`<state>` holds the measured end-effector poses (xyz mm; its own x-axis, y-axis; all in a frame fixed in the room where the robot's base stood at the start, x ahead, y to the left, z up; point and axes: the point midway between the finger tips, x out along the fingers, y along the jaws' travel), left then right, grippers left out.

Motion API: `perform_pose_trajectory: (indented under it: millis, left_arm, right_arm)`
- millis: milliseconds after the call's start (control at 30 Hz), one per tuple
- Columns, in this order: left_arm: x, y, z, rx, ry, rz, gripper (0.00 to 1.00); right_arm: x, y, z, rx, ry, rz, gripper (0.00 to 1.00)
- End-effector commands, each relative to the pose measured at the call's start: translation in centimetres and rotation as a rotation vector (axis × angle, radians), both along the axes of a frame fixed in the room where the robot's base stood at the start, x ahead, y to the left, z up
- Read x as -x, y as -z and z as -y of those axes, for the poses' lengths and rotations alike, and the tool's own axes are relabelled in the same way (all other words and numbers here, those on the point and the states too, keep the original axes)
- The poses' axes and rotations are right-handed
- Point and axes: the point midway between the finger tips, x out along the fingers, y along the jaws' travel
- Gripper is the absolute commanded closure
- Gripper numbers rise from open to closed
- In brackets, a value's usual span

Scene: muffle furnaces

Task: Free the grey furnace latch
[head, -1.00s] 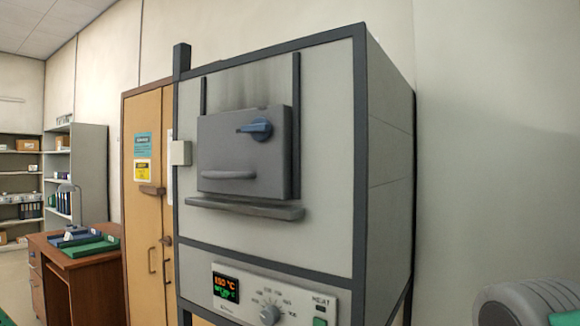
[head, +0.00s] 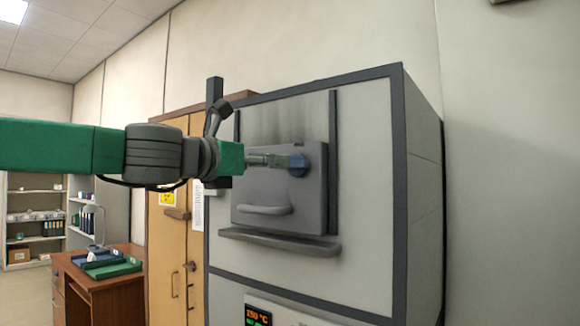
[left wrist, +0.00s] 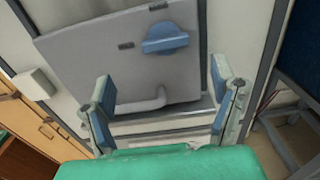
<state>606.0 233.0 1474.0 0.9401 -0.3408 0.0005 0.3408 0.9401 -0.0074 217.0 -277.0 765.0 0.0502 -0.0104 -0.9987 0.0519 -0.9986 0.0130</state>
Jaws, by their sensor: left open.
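The grey furnace door (head: 270,196) is on the front of the furnace and looks shut. Its blue latch (head: 299,166) is near the door's upper right, partly hidden by my left gripper (head: 278,160). In the left wrist view the latch (left wrist: 166,38) is a blue lever on a round hub, roughly level, with its narrower end to the left. My left gripper (left wrist: 163,78) is open and empty, its blue-padded fingers spread wide. The latch shows beyond and above the fingertips, apart from them in that view. My right gripper is in neither view.
A bar handle (head: 265,210) and a protruding ledge (head: 280,242) sit low on the furnace front. Dark vertical rails flank the door. A wooden cabinet (head: 172,255) stands to the left, with a desk (head: 112,290) beyond it.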

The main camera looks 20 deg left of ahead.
Motion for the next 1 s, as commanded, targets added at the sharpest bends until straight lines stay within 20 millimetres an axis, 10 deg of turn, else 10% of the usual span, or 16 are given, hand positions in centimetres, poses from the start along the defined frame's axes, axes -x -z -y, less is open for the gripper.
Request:
perform_pose_trajectory:
  millis: [400, 833, 1000]
  left_arm:
    - [-7.1, 0.0, 2.4, -0.001, 0.001, -0.001, 0.21]
    - [-8.1, 0.0, 2.8, -0.001, 0.001, 0.001, 0.21]
    - [-8.1, 0.0, 2.9, -0.002, 0.0, 0.001, 0.72]
  right_arm:
    - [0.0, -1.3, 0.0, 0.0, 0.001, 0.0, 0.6]
    - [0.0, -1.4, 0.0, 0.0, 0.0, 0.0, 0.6]
    - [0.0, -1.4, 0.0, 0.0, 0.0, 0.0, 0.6]
